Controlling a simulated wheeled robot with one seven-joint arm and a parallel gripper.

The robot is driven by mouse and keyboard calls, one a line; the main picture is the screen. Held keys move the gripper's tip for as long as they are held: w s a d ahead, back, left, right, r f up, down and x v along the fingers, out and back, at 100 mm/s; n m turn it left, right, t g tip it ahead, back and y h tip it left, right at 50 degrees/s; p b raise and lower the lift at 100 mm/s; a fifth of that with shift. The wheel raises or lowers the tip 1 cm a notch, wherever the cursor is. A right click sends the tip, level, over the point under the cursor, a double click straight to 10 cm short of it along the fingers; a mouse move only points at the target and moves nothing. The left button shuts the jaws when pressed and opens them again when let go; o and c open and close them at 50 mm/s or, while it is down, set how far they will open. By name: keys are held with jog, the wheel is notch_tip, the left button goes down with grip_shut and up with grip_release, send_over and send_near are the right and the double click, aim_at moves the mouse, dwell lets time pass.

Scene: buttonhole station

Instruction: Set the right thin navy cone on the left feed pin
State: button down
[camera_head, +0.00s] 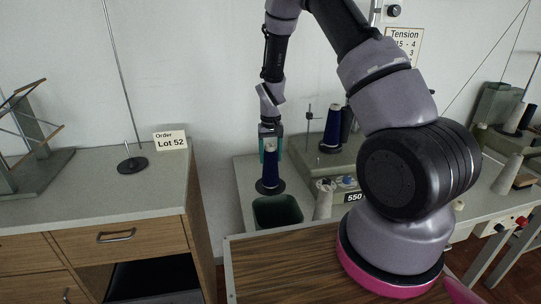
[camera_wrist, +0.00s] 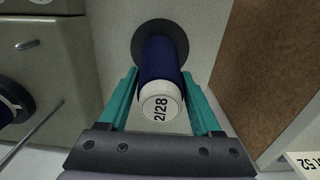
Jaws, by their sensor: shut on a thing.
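My gripper (camera_head: 270,150) points down and is shut on a navy cone (camera_head: 270,174), with its teal fingers on either side. In the wrist view the navy cone (camera_wrist: 160,62) shows a white end marked 2/28. A black round base (camera_head: 270,187) lies under the cone on the grey table; in the wrist view that base (camera_wrist: 146,37) shows behind the cone's far end. The cone looks upright over it; I cannot tell whether it rests there. Any pin inside the cone is hidden. Another navy cone (camera_head: 332,130) stands on the grey machine to the right.
A dark green bin (camera_head: 277,212) stands just in front of the cone. A bare pin on a black base (camera_head: 132,165) stands on the left cabinet, beside the Lot 52 card (camera_head: 170,140). A pale cone (camera_head: 324,200) stands by the machine (camera_head: 328,160).

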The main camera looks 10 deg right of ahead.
jog(key=shift+f, duration=0.25)
grip_release()
notch_tip(320, 180, up, 11)
jog(key=shift+f, duration=0.15)
dwell(0.4)
jog(key=s+d+r+m+t+y, duration=0.15)
jog(key=s+r, duration=0.35)
jog(key=r, duration=0.6)
jog(key=s+d+r+m+t, duration=0.15)
jog(key=s+r, duration=0.35)
jog(key=r, duration=0.6)
jog(key=s+d+r+t, duration=0.1)
jog(key=s+r, duration=0.3)
jog(key=s, duration=0.4)
jog(key=s+d+r+m+t, duration=0.1)
jog(key=s+r+t, duration=0.2)
jog(key=s, duration=0.6)
jog(key=shift+d+r, duration=0.4)
jog(key=shift+r, duration=0.25)
